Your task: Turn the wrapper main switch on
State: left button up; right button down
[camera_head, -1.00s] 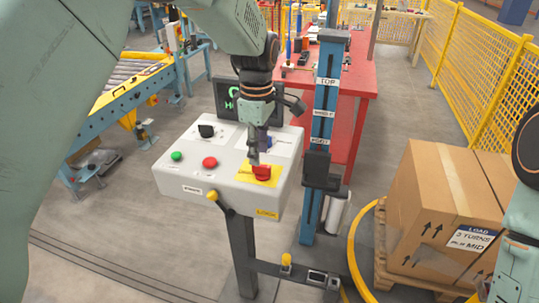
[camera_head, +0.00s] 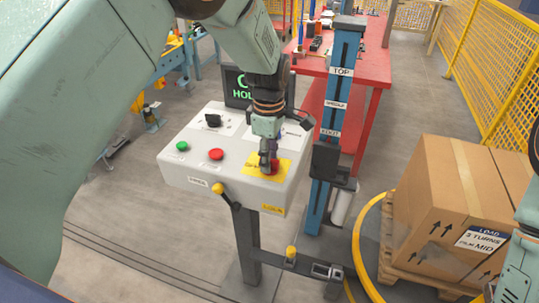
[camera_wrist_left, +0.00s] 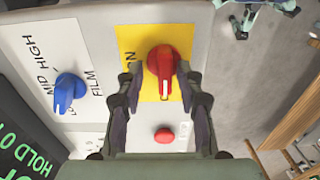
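The red main switch knob (camera_wrist_left: 163,62) sits on a yellow plate (camera_wrist_left: 128,40) on the grey control panel (camera_wrist_left: 112,125). Its white mark points to the bottom of the wrist view; part of a label ending in "N" shows left of it. My left gripper (camera_wrist_left: 160,75) is open, one finger on each side of the knob's handle, with small gaps visible. In the head view my left gripper (camera_head: 268,165) is over the yellow plate and hides part of the red knob (camera_head: 274,168). Only part of my right arm shows at the right edge; its gripper is not visible.
The panel also carries a blue knob (camera_wrist_left: 68,92), a red button (camera_head: 216,154), a green button (camera_head: 183,146) and a black knob (camera_head: 213,120). A screen (camera_head: 240,86) stands behind. A blue mast (camera_head: 334,110) rises close right. A carton (camera_head: 440,210) stands on a pallet at right.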

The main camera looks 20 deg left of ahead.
pick_arm(q)
jog(key=shift+s+d+r, duration=0.4)
jog(key=shift+s+d, duration=0.05)
jog(key=shift+s, duration=0.1)
jog(key=shift+c, duration=0.9)
jog(key=shift+w+a+f, duration=0.3)
jog(key=shift+w+f, duration=0.05)
jog(key=shift+w, duration=0.1)
jog(key=c, duration=0.5)
grip_shut()
jog(key=shift+s+d+r, duration=0.1)
jog(key=shift+s+r, duration=0.05)
jog(key=shift+r, duration=0.05)
